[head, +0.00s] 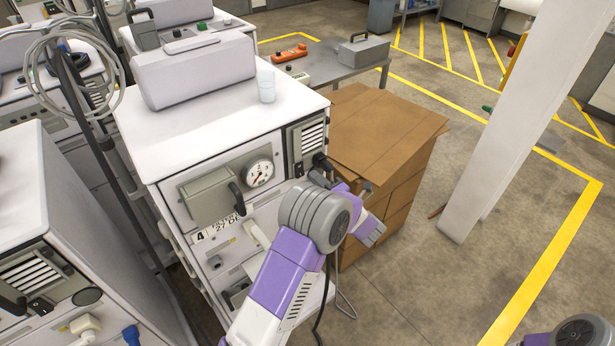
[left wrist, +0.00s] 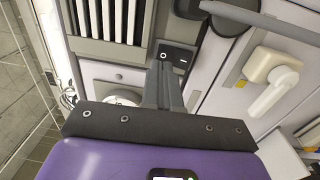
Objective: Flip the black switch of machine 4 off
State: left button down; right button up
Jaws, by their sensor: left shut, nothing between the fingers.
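Machine 4 (head: 150,165) is a white cabinet with a "4" label, a round gauge (head: 260,173) and a vent grille (head: 311,140) on its front. The black switch (left wrist: 178,55), marked O and I, sits beside the grille (left wrist: 112,18) in the left wrist view. My left gripper (head: 321,162) is at the right side of the machine's front, just below the grille. Its fingers (left wrist: 164,68) are shut and empty, with the tips at the switch and covering part of it. I cannot tell whether they touch it, or which way it is set.
A cardboard box (head: 385,130) stands right of the machine, close to my left arm. A clear cup (head: 266,86) and a grey-white case (head: 195,70) are on top. Another machine (head: 75,230) stands at left. A white post (head: 510,120) rises at right; open floor lies around it.

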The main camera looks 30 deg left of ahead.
pick_arm(q)
jog(key=r+v, duration=0.1)
jog(key=v, duration=0.8)
jog(key=shift+d+r, duration=0.25)
jog(key=shift+r, duration=0.15)
notch_tip(320, 180, down, 23)
jog(key=s+d+m+t+h, duration=0.2)
jog(key=s+d+m+h, duration=0.1)
jog(key=m+h, duration=1.2)
jog(key=s+d+f+m+g+h, duration=0.2)
jog(key=s+d+f+m+g, duration=0.1)
jog(key=s, duration=0.5)
jog(key=s+d+f+m+g+h, duration=0.2)
jog(key=s+d+m+g, duration=0.1)
jog(key=s+m, duration=0.3)
jog(key=s+d+f+m+g+h, duration=0.2)
jog(key=s+d+f+m, duration=0.1)
jog(key=s, duration=0.6)
jog(key=shift+s+f+m+g, duration=0.3)
jog(key=shift+f+m+g, duration=0.1)
jog(key=shift+m, duration=0.5)
